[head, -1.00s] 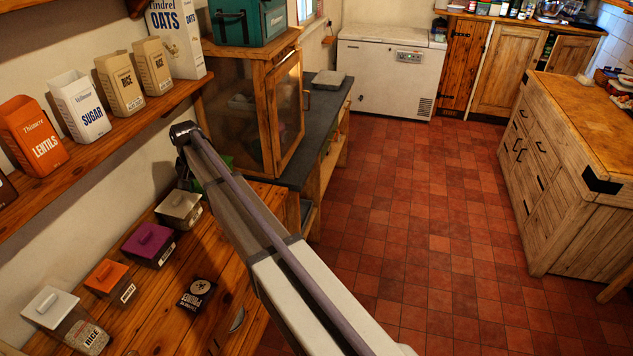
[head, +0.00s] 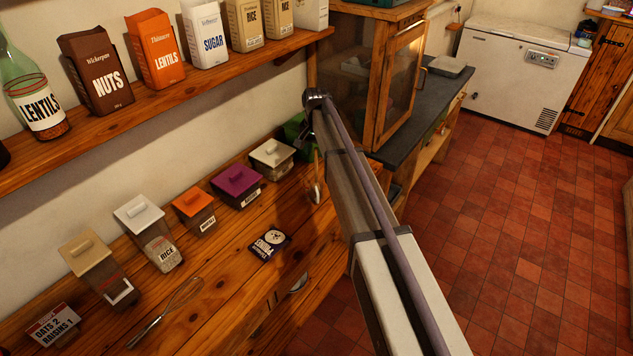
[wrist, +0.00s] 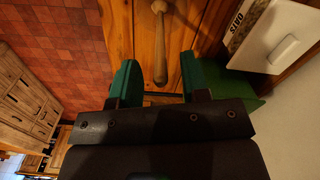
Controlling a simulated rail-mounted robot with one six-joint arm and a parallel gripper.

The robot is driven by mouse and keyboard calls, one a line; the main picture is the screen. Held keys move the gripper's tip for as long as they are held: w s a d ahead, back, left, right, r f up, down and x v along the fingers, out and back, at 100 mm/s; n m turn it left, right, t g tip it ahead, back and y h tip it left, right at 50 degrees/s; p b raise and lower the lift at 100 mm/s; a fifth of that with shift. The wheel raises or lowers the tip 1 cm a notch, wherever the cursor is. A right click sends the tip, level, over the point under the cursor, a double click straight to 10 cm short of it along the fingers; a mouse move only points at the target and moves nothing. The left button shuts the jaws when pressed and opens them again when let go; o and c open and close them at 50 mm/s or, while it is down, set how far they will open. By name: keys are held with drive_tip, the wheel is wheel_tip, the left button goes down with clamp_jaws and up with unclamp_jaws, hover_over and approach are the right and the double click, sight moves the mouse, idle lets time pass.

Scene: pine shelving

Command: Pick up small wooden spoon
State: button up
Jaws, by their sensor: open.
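In the wrist view, a small wooden spoon (wrist: 159,45) shows as a slim wooden handle with a rounded end, over the pine worktop. My gripper (wrist: 158,62) is open, with one green finger on each side of the handle's line. The handle lies in the gap, and no finger visibly touches it. I cannot tell the height between fingers and spoon. In the head view, my arm hides most of the gripper; a thin pale utensil (head: 317,190), perhaps the spoon, shows beside the arm.
A lidded oats container (wrist: 275,35) is close on the right in the wrist view. Lidded canisters, including a purple-lidded one (head: 237,181), line the wall. A whisk (head: 172,308) and a dark packet (head: 269,245) lie on the worktop. A glazed cabinet (head: 395,75) stands behind.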

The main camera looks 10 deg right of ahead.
sight(316, 171)
wheel_tip(316, 171, down, 3)
drive_tip(key=shift+f+b, duration=0.1)
drive_tip(key=shift+b, duration=0.6)
clamp_jaws()
